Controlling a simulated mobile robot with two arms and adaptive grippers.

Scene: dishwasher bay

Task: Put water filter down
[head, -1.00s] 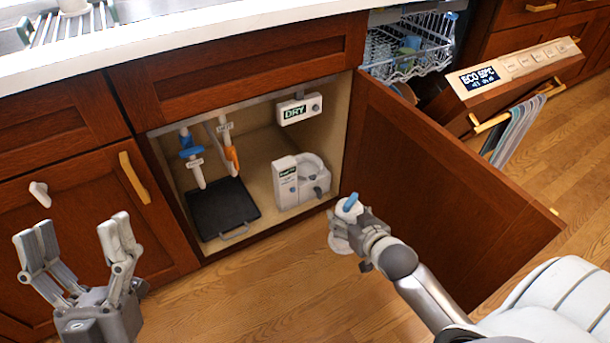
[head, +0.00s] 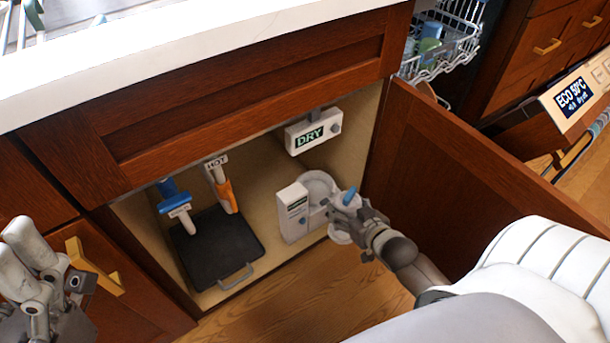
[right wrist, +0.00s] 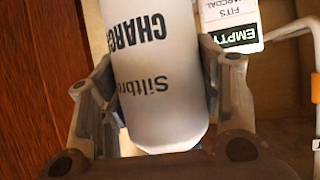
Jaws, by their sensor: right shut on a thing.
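The water filter is a white cylinder with dark lettering (right wrist: 160,75) in the right wrist view. It lies between the two fingers of my right gripper (right wrist: 163,95), which is shut on it. In the head view my right gripper (head: 352,222) is at the front right of the open cabinet, close beside a white holder (head: 294,212) with a rounded cradle. The holder's label (right wrist: 236,38) reads EMPTY and FITS CHARCOAL in the right wrist view. The filter's blue part (head: 349,196) shows above the gripper. My left gripper (head: 35,250) is empty at the left edge, fingers apart, partly cut off.
A black tray (head: 210,250) lies on the cabinet floor. Blue (head: 172,196) and orange (head: 226,196) valves hang above it. A DRY box (head: 313,132) is on the back wall. The counter (head: 150,55) overhangs above.

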